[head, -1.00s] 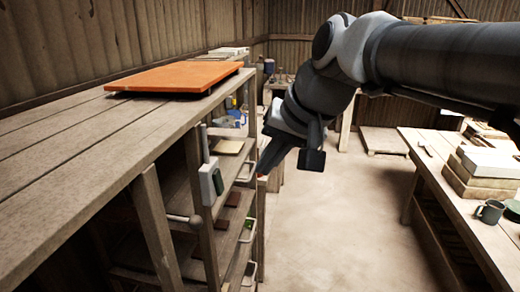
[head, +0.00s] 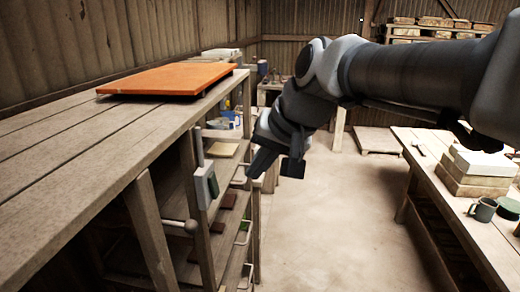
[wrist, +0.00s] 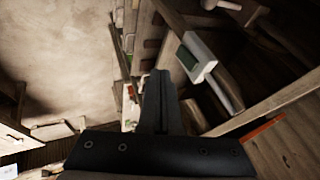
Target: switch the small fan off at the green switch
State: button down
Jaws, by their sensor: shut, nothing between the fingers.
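The green switch (head: 213,187) is a green rocker on a white box (head: 202,187), fixed to an upright post of the wooden rack at the left. The white box also shows in the wrist view (wrist: 203,54), right of and above the fingers, with the green rocker (wrist: 187,59) on its left face. My gripper (head: 253,174) is shut and empty. In the head view it is to the right of the switch, and in the wrist view its fingers (wrist: 159,78) are apart from the box. I cannot make out the small fan in any view.
An orange board (head: 170,78) lies on the rack's top. Shelves with tiles and pale handles lie behind the post. A workbench (head: 455,205) with blocks and a mug (head: 483,209) stands right; the floor between is clear.

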aim_at(217, 188)
jog(key=w+a+f+p, duration=0.1)
jog(key=w+a+f, duration=0.2)
jog(key=a+f, duration=0.3)
jog(key=shift+w+a, duration=0.15)
jog(key=shift+a, duration=0.1)
jog(key=shift+f, duration=0.15)
jog(key=shift+a+y+b, duration=0.2)
jog(key=shift+y+b, duration=0.3)
jog(key=shift+b, duration=0.65)
jog(key=shift+r+p, duration=0.6)
jog(key=shift+r, duration=0.2)
jog(key=shift+d, duration=0.1)
